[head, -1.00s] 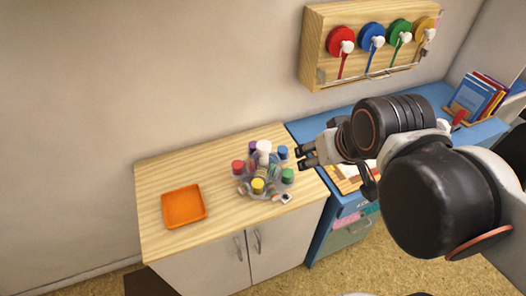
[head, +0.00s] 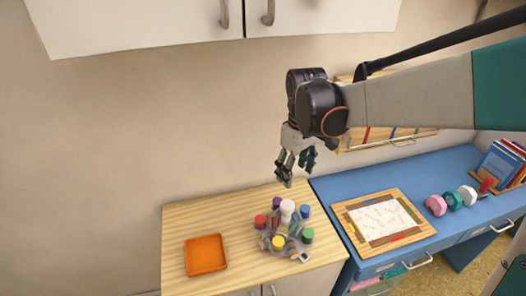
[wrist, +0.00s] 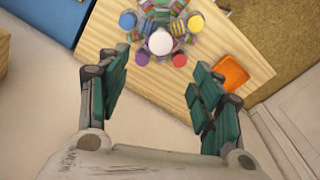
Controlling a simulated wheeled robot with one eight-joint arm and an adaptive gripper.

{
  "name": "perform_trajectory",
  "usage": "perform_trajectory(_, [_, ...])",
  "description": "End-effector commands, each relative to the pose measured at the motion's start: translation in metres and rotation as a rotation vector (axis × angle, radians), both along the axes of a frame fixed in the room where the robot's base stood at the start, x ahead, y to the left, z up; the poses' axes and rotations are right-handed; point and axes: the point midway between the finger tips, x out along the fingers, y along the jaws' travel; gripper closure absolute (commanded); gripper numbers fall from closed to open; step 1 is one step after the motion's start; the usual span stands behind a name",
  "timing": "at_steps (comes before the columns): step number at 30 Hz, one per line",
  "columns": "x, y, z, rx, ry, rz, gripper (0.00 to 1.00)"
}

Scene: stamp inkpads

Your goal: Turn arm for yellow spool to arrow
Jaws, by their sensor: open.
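A carousel of coloured round tops (head: 270,248) stands on the wooden counter around a white centre knob (head: 287,207). Its yellow top (head: 278,242) is at the front in the head view. In the wrist view the yellow top (wrist: 195,23) is at the upper right, right of the white knob (wrist: 160,41). Red, purple, blue and green tops make up the rest. My gripper (head: 295,171) is open and empty, pointing down above and behind the carousel, touching nothing. A small pale piece is at the carousel's front right; I cannot tell whether it is an arrow.
An orange tray (head: 206,255) lies left of the carousel. A blue desk (head: 455,180) at right holds a framed sheet (head: 382,218), dumbbells (head: 452,200) and books (head: 502,165). A wall rack (head: 365,143) is mostly hidden behind my arm. A cabinet (head: 130,20) hangs above.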

Motion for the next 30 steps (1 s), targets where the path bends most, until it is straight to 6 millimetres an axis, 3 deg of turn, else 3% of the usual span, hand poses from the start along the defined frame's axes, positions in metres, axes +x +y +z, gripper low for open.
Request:
perform_trajectory(4, [0.012, 0.008, -0.008, -0.007, 0.038, 0.043, 0.41])
perform_trajectory(11, [0.014, 0.01, -0.023, -0.009, 0.05, 0.055, 0.41])
perform_trajectory(30, [0.014, 0.009, -0.135, -0.008, 0.048, 0.054, 0.41])
